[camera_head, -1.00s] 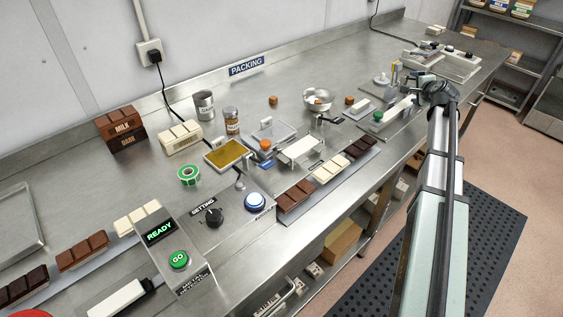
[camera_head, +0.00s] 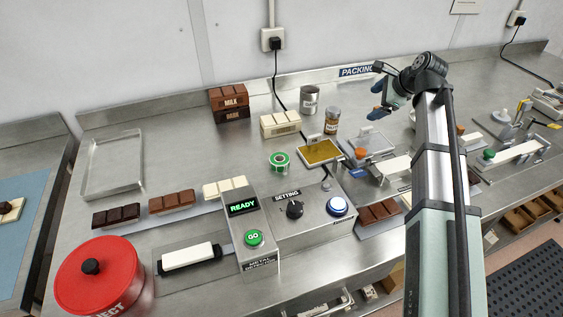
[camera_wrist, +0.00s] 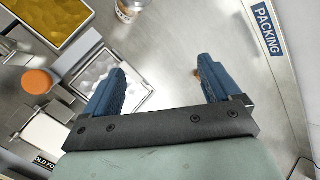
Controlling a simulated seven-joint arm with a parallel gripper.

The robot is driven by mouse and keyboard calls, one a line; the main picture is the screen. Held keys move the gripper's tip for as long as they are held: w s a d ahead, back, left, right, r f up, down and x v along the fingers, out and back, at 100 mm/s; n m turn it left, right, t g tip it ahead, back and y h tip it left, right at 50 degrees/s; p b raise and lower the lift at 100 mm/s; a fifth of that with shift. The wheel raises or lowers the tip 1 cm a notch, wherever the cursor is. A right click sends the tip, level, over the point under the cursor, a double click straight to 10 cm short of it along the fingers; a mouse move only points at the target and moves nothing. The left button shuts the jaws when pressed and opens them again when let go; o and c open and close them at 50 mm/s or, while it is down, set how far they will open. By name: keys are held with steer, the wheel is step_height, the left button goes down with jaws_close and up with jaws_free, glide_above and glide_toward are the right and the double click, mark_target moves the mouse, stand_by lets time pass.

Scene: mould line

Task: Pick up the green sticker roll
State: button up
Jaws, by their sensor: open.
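The green sticker roll (camera_head: 279,161) is a short ring with a green outer face and a pale core. It stands on the steel bench behind the metal detector box, left of the gold tray. My gripper (camera_head: 377,101) is up over the bench to the right of the roll, near the PACKING sign, well apart from it. In the wrist view my gripper (camera_wrist: 163,80) shows two blue fingers spread wide with nothing held between them. The roll is not in the wrist view.
The metal detector (camera_head: 251,232) with lit READY display stands in front of the roll. The gold tray (camera_head: 320,152), a white chocolate block (camera_head: 280,124), a steel cup (camera_head: 309,99) and a jar (camera_head: 332,120) stand nearby. A red reject bin (camera_head: 100,275) is at lower left.

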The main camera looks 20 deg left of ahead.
steer(key=s+a+r+g, duration=0.1)
steer(key=s+a+g, duration=0.2)
steer(key=s+a, duration=0.7)
steer(key=g+h, duration=0.2)
steer(key=g, duration=0.1)
glide_toward(282, 156)
steer(key=f, duration=0.1)
steer(key=s+a+f, duration=0.1)
steer(key=f, duration=0.1)
steer(key=shift+s+a+f, duration=0.15)
steer(key=shift+s+a, duration=0.05)
steer(key=shift+s, duration=0.05)
steer(key=shift+x, duration=2.65)
steer(key=shift+s, duration=0.1)
steer(key=c, duration=1.1)
steer(key=shift+c, duration=0.2)
